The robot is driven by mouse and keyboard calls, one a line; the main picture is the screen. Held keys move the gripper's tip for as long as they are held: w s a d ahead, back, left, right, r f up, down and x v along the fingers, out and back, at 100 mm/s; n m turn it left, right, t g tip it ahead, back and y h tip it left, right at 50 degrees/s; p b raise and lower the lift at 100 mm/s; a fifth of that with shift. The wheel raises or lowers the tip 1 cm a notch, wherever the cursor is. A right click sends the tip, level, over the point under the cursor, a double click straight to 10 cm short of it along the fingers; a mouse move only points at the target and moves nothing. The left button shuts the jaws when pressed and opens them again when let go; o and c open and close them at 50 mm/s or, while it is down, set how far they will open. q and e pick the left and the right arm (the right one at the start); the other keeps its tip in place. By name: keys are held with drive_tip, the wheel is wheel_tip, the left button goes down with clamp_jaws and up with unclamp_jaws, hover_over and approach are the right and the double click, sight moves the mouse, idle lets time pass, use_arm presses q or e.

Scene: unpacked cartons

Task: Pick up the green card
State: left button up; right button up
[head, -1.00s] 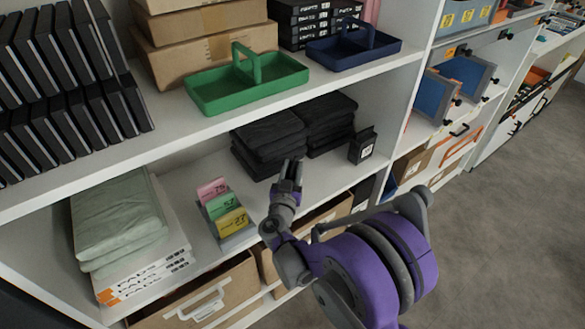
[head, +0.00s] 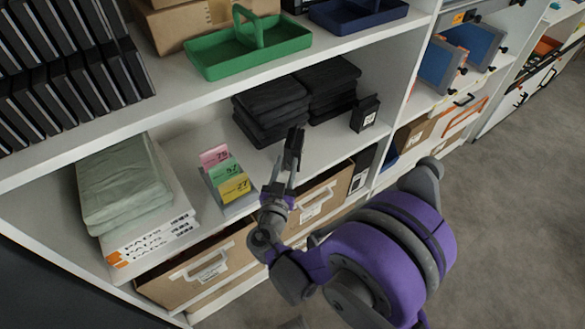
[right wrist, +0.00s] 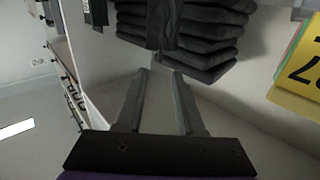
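The green card (head: 224,173) stands between a pink card (head: 213,156) and a yellow card (head: 235,188) in a small grey holder (head: 238,205) on the middle shelf. Only its upper strip shows above the yellow card. In the right wrist view a sliver of the green card (right wrist: 290,48) shows at the right edge, behind the yellow card. My right gripper (head: 293,150) is to the right of the cards, apart from them. In the right wrist view its fingers (right wrist: 160,74) are parted with nothing between them. My left gripper is not in view.
Stacks of folded black cloth (head: 270,112) and a small black box (head: 365,113) lie behind the gripper. Pale green folded pads (head: 120,185) lie left of the cards. The upper shelf holds a green tray (head: 250,48). Shelf space right of the holder is bare.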

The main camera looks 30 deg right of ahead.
drive_tip(key=s+d+f+n+g+y, duration=0.1)
drive_tip(key=s+f+g+y, duration=0.15)
drive_tip(key=s, duration=0.25)
drive_tip(key=s+d+f+n+g+y, duration=0.2)
drive_tip(key=s+g, duration=0.2)
drive_tip(key=s, duration=0.2)
drive_tip(key=s+a+f+n+g+y, duration=0.1)
drive_tip(key=s+a+n+y, duration=0.4)
drive_tip(key=s+a, duration=0.5)
drive_tip(key=shift+s+a+f+g+y, duration=0.15)
drive_tip(key=shift+s+f+g+y, duration=0.25)
drive_tip(key=shift+g+y, duration=0.55)
drive_tip(key=shift+r, duration=0.1)
